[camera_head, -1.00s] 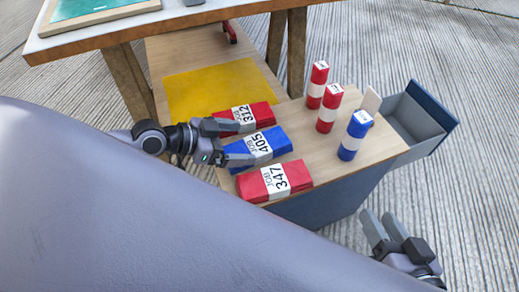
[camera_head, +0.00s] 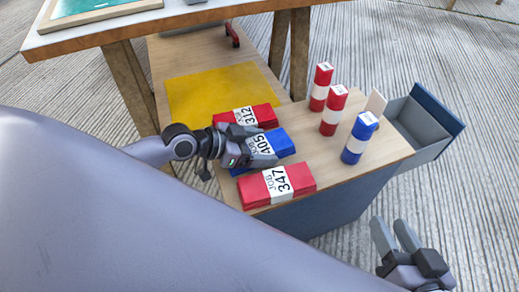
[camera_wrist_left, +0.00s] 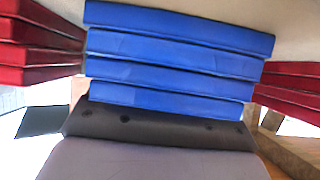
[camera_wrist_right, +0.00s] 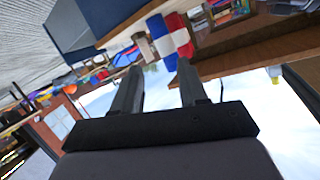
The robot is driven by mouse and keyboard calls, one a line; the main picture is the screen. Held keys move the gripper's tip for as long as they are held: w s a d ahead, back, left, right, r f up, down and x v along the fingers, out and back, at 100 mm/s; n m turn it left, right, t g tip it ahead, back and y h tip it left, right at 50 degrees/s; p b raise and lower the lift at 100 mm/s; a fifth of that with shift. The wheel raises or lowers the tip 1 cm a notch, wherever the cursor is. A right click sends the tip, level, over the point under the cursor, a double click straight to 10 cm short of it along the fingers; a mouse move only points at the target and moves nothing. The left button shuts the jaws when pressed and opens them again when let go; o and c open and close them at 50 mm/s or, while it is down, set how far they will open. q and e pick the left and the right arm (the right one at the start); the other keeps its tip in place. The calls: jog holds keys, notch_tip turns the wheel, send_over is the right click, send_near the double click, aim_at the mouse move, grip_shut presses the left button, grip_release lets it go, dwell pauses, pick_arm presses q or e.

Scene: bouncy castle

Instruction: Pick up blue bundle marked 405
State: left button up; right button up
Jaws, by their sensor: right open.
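The blue bundle (camera_head: 283,142) marked 405 lies flat between two red bundles on the wooden top. Its layered side fills the middle of the left wrist view (camera_wrist_left: 175,70), close in front of the palm. My left gripper (camera_head: 262,147) is over the blue bundle and covers part of its white label. The left wrist view does not show the fingertips, so I cannot tell if they grip it. My right gripper (camera_head: 395,235) is open and empty, low at the right, away from the bundles.
Red bundle 312 (camera_head: 265,115) lies behind the blue one, red bundle 347 (camera_head: 300,177) in front. Red-and-white rolls (camera_head: 332,112) and a blue-and-white roll (camera_head: 358,140) stand to the right. A yellow sheet (camera_head: 212,90) lies behind. A grey-blue open bin (camera_head: 420,125) is at the right edge.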

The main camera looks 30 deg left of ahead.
pick_arm(q)
jog(key=c, duration=0.4)
